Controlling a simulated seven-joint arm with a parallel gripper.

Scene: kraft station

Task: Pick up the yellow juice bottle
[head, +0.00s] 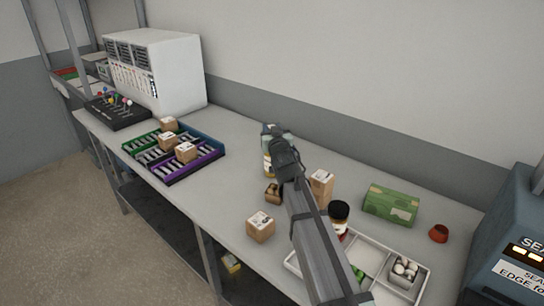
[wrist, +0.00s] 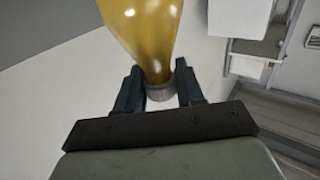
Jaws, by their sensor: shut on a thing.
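The yellow juice bottle (wrist: 145,32) fills the top middle of the wrist view. Its narrow end with a grey cap (wrist: 160,93) sits between the two fingers of my gripper (wrist: 159,72). My gripper is shut on the bottle at this narrow end. In the head view my gripper (head: 278,150) is over the middle of the table, and only a small yellowish part of the bottle (head: 267,164) shows beside it. The arm hides the rest, and I cannot tell whether the bottle touches the table.
Purple and green trays (head: 190,172) with small boxes stand left on the table (head: 235,135). Cardboard boxes (head: 260,227), a dark-capped jar (head: 339,213), a green carton (head: 390,205), a red cup (head: 438,233) and a white divided tray (head: 425,291) are near my arm.

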